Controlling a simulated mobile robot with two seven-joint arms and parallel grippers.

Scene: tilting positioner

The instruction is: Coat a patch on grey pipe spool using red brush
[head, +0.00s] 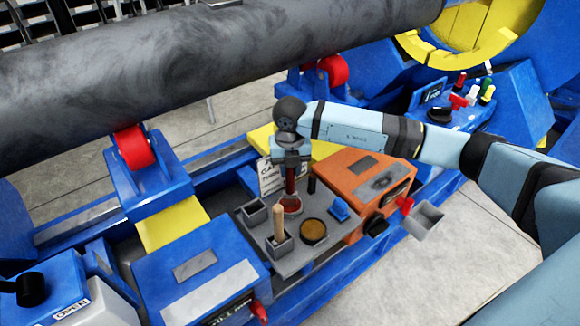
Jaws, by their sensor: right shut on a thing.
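The grey pipe spool (200,65) is a long, dark mottled cylinder across the upper left, resting on red rollers. My right gripper (291,165) points down over a grey tray and is shut on the red brush (291,183), held upright. The brush's lower end is at a round, red-marked spot (291,204) on the tray. I cannot tell whether it touches or dips into it. The gripper is below the pipe in the picture and apart from it. My left gripper is not in view.
The grey tray (290,268) holds a wooden-handled tool (278,222) in a square holder, an empty square holder (256,211), an amber-filled round pot (313,231) and a blue piece (340,208). An orange box (350,170) stands right of it. Red rollers (133,147) sit on blue stands.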

